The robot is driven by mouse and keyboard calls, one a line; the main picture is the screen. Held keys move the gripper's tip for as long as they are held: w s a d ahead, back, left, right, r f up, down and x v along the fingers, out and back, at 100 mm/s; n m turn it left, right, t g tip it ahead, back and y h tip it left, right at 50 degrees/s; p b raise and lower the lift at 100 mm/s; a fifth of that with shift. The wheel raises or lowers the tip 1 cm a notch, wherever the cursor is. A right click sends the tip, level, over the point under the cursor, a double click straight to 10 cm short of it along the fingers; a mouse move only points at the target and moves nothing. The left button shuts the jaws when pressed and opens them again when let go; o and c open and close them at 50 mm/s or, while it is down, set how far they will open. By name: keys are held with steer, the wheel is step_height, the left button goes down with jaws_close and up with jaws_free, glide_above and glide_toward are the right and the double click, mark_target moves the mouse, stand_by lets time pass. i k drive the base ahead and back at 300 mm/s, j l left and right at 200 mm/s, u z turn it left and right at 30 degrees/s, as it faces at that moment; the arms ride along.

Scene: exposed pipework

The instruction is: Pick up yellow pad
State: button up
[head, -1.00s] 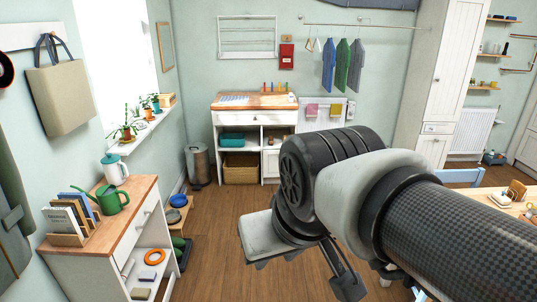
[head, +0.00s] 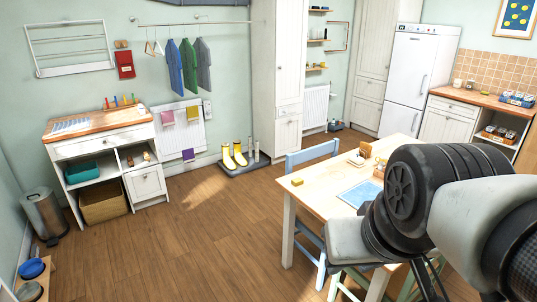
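A small yellow pad (head: 297,182) lies on the near left corner of the light wooden table (head: 318,193) in the head view. It looks like a little flat block. My gripper (head: 432,283) is at the lower right, partly hidden behind my arm and cut off by the bottom edge. It is well to the right of the pad and apart from it. Whether its fingers are open or shut does not show.
A blue mat (head: 362,193) and small items lie on the table. Yellow boots (head: 233,156) stand on a tray by the wall. The wooden floor (head: 190,235) at left is clear.

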mark_target(298, 181)
steer(key=z, duration=0.3)
steer(key=i+j+z, duration=0.6)
steer(key=z, duration=0.15)
steer(key=i+j, duration=0.15)
steer(key=j, duration=0.2)
steer(key=i+j+z, duration=0.1)
steer(key=j, duration=0.25)
steer(key=i+j, duration=0.2)
steer(key=j, duration=0.15)
steer(key=i+j+z, duration=0.15)
steer(key=j, duration=0.25)
steer(key=i+j, duration=0.15)
steer(key=j, duration=0.2)
steer(key=i+j+z, duration=0.1)
steer(key=j, duration=0.3)
steer(key=i+j, duration=0.5)
steer(key=j, duration=0.15)
steer(key=i+j, duration=0.45)
steer(key=j, duration=0.15)
